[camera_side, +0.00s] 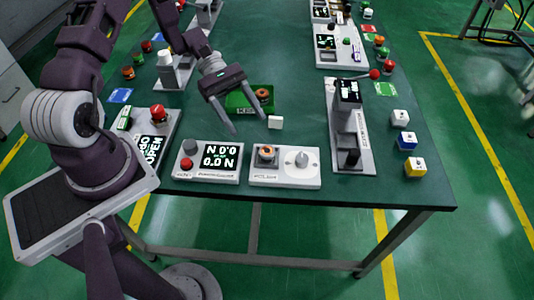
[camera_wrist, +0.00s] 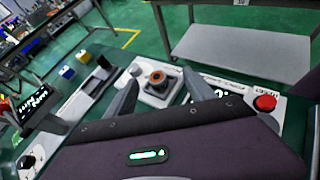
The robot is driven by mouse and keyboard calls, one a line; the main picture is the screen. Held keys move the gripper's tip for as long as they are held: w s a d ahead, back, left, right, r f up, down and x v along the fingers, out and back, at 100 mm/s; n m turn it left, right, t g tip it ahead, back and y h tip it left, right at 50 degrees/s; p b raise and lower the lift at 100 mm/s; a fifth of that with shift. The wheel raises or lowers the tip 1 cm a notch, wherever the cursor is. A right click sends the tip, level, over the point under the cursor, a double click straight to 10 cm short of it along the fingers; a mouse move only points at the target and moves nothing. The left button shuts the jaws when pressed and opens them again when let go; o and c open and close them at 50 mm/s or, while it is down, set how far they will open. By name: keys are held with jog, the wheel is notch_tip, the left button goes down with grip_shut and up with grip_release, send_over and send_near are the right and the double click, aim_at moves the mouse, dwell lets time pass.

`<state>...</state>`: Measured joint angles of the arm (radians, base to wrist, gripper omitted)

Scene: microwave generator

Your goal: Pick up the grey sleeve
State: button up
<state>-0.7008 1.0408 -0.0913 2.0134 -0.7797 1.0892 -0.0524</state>
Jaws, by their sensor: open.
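A pale grey, short rounded piece (camera_side: 301,158) stands on the right half of a white station (camera_side: 285,179) at the table's front; it may be the grey sleeve, but I cannot tell for sure. A dark grey round part (camera_side: 190,147) sits on the display box to its left. My gripper (camera_side: 248,125) is open and empty, fingers pointing down, above the table behind the station. In the wrist view the station (camera_wrist: 148,98) shows beyond the open fingers, with an orange-topped dark ring piece (camera_wrist: 157,79) on it.
A green tray (camera_side: 237,104) is behind the gripper. The display box (camera_side: 207,175) with a red button is left of the station. A tall grey fixture (camera_side: 350,135) and several coloured cubes are to the right.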

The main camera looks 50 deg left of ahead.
aim_at(266, 149)
notch_tip(266, 149, down, 3)
jog(key=shift+r+n+t+h, duration=0.1)
jog(key=shift+n+t+h, duration=0.35)
jog(key=shift+n, duration=0.45)
jog(key=x, duration=0.4)
jog(key=w+x, duration=0.1)
jog(key=x, duration=0.1)
jog(key=shift+d+f, duration=0.25)
jog(key=shift+f, duration=0.15)
grip_shut()
